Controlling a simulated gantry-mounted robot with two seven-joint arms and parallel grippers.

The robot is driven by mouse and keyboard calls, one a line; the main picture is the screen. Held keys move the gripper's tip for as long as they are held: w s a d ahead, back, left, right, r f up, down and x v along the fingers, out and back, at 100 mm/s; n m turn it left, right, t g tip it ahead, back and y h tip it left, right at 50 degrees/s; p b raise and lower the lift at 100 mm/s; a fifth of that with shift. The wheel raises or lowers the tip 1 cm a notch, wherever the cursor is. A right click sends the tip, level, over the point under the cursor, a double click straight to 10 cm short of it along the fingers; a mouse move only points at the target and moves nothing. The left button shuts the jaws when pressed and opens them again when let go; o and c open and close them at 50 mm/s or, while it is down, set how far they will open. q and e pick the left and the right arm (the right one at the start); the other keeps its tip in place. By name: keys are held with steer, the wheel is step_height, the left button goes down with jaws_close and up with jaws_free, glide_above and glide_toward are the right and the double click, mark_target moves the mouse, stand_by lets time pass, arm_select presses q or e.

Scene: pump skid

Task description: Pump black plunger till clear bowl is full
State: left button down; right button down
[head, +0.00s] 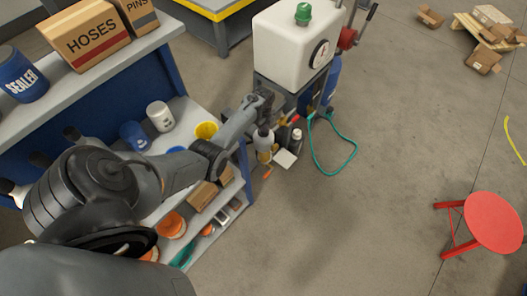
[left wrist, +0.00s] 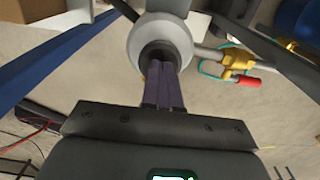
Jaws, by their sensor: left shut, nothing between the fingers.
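My left gripper (head: 268,97) reaches from the left to the pump skid, below the white tank (head: 285,38). In the left wrist view its fingers (left wrist: 160,85) are shut with nothing between them. The fingertips are at the dark round centre of a pale grey round housing (left wrist: 160,38); this dark part (left wrist: 157,50) looks like the black plunger. I cannot tell whether the fingers touch it. A small pale-topped vessel (head: 263,139) hangs below the gripper in the head view; it may be the clear bowl, and its fill level is too small to tell. My right gripper is not in view.
A brass fitting with a red handle (left wrist: 247,81) sits right of the housing. A gauge (head: 320,53) is on the tank. The shelf (head: 95,68) with boxes and tubs stands left under my arm. A green hose (head: 338,172) and red stool (head: 492,222) are on open floor.

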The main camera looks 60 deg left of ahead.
arm_select(q)
steer(key=shift+f+b, duration=0.8)
steer(key=shift+f, duration=0.4)
steer(key=shift+r, duration=0.15)
steer(key=shift+r+p, duration=0.35)
steer(key=shift+p, duration=0.25)
steer(key=shift+r+p, duration=1.25)
steer(key=shift+p, duration=0.15)
steer(key=shift+r+p, duration=0.5)
step_height(320, 180, up, 5)
steer(key=p, duration=0.5)
steer(key=shift+s, duration=0.1)
